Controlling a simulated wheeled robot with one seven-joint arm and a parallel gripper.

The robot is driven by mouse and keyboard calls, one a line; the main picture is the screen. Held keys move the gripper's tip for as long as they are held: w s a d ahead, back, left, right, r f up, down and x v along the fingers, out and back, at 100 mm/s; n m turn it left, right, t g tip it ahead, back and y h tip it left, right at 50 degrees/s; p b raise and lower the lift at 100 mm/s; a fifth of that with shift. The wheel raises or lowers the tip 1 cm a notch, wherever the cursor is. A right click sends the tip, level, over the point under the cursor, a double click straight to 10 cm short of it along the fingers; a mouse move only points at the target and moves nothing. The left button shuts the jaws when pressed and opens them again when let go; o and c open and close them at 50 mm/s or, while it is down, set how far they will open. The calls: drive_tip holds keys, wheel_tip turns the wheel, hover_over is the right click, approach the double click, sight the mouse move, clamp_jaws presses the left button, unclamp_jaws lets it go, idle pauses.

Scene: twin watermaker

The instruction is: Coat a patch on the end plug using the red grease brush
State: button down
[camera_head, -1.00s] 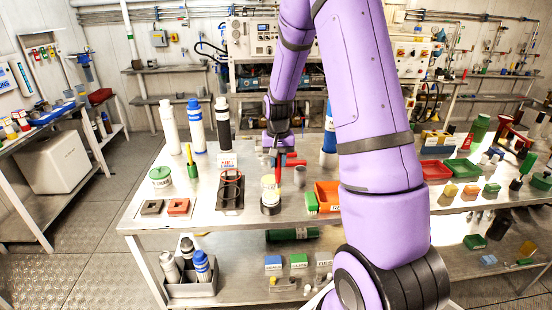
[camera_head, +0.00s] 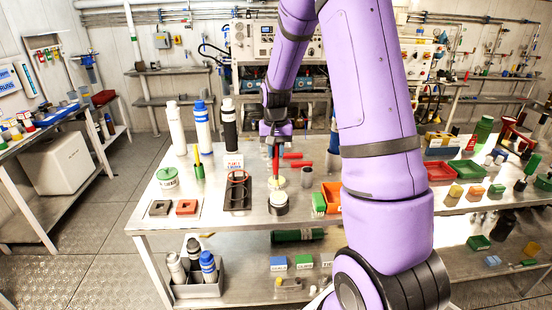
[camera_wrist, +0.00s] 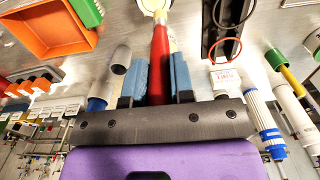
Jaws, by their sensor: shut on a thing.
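My gripper (camera_head: 276,140) is shut on the red grease brush (camera_head: 276,163), which hangs roughly upright with its working end down. In the wrist view the red handle (camera_wrist: 160,55) sits between the blue finger pads of my gripper (camera_wrist: 160,85). The end plug (camera_head: 278,202) appears to be the pale-topped round piece with a dark grey base on the bench. The brush's lower end is at the pale top (camera_head: 277,183); I cannot tell whether it touches. Part of the pale top shows at the upper edge of the wrist view (camera_wrist: 153,5).
A black rack (camera_head: 237,190) with red-brown rings stands left of the plug. An orange bin (camera_head: 331,194) and a grey cylinder (camera_head: 307,177) are to the right. A green-lidded tub (camera_head: 167,177) and tall bottles (camera_head: 176,128) stand further left. The front bench edge is clear.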

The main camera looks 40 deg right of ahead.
drive_tip(key=shift+r, duration=2.05)
